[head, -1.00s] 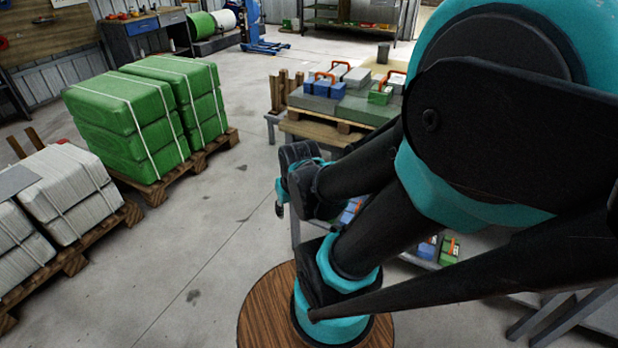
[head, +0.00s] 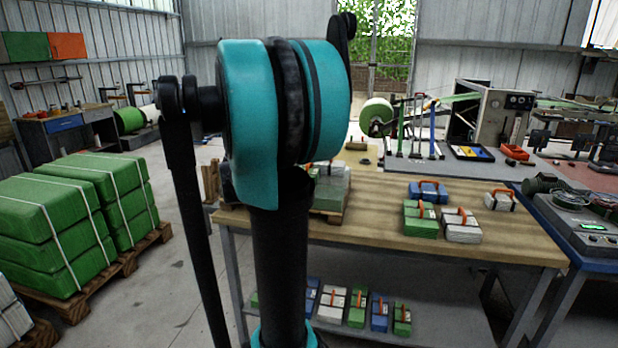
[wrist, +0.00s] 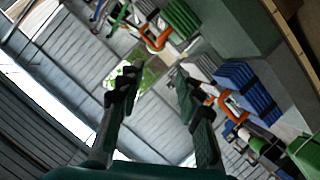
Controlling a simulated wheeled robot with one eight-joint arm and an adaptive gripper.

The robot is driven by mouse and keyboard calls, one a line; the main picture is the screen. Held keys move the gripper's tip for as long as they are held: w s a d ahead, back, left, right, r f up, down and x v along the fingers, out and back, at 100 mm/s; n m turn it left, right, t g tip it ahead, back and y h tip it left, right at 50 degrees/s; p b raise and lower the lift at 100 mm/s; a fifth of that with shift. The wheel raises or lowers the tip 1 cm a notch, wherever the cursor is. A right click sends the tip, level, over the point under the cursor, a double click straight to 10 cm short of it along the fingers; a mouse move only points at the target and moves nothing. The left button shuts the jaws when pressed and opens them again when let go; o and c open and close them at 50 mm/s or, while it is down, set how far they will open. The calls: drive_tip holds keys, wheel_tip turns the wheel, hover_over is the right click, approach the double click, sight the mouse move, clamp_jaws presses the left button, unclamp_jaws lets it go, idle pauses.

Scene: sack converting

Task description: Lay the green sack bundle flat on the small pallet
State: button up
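A green sack bundle (head: 420,219) with an orange handle lies on the wooden workbench, between a blue bundle and a grey-white one. The small pallet (head: 338,216) is on the left part of the bench, mostly hidden behind my arm, with grey and green bundles stacked on it. My gripper (wrist: 157,88) shows in the wrist view with its two fingers apart and nothing between them. That view is tilted; a blue bundle (wrist: 247,92) and a green bundle (wrist: 183,19) appear beyond the fingers. My gripper is hidden in the head view.
More bundles stand on the lower shelf, including a green one (head: 357,308). A white bundle (head: 502,200) lies at the bench's right. Large green bales (head: 60,225) on pallets stand at the left. The front strip of the workbench (head: 450,252) is clear.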

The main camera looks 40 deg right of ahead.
drive_tip(key=x, duration=1.2)
drive_tip(key=shift+r+x, duration=0.2)
drive_tip(key=shift+x, duration=2.35)
drive_tip(key=shift+d, duration=0.1)
drive_tip(key=shift+c, duration=0.6)
clamp_jaws()
